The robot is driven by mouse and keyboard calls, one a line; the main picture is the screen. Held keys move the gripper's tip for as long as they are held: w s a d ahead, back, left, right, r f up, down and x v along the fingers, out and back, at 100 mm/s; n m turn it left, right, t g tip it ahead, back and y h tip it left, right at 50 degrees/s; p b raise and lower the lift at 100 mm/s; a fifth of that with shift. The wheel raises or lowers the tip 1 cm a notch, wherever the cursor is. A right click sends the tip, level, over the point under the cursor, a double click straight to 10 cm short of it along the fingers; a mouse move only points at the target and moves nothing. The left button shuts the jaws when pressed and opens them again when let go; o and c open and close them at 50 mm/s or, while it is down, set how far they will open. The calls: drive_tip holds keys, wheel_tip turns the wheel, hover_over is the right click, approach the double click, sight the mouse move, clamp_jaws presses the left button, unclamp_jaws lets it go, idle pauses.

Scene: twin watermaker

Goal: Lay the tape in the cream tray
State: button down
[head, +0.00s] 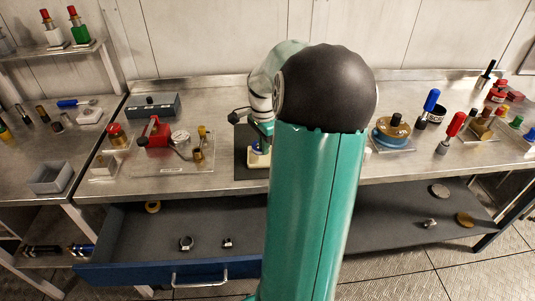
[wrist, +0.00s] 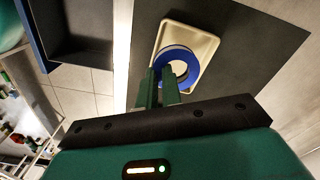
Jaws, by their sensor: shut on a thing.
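The cream tray (wrist: 202,47) lies on a dark mat in the wrist view; part of it shows beside my arm in the head view (head: 258,161). The tape (wrist: 191,70) is a blue ring with a pale inner band. My gripper (wrist: 161,76) is shut on the near left part of the ring. The tape overlaps the lower part of the tray in the wrist view; whether it touches the tray floor I cannot tell. My arm hides most of the gripper in the head view.
A dark mat (wrist: 240,60) surrounds the tray. A red-handled device on a plate (head: 158,135) stands to the left, a gold-topped round unit (head: 392,130) to the right. An open blue drawer (head: 120,272) juts out below the bench with small parts inside.

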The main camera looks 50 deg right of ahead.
sight(267, 162)
drive_tip(key=shift+d+f, duration=0.9)
drive_tip(key=shift+f, duration=0.2)
drive_tip(key=shift+w+f, duration=0.1)
drive_tip(key=shift+f, duration=1.4)
drive_tip(key=shift+f, duration=0.15)
drive_tip(key=c, duration=1.8)
unclamp_jaws()
drive_tip(key=shift+d, duration=0.1)
drive_tip(key=shift+c, duration=0.2)
wheel_tip(267, 162, up, 12)
drive_tip(key=shift+r, duration=0.15)
